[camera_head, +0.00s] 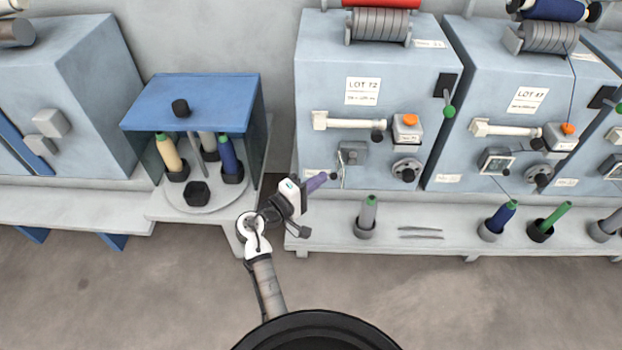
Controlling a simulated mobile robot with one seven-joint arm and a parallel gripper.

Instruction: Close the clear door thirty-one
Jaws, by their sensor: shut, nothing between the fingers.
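A blue-topped cabinet (190,92) stands left of centre with an open-looking front. A round platform inside it holds cream (168,152) and blue (227,155) spools in dark cups.
The LOT 72 machine (325,85) stands right of the cabinet, another machine (470,80) beyond it. A pale bench ledge (335,235) bears a grey spool (369,212), a blue one (500,217) and a green one (553,218). The floor in front is clear.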

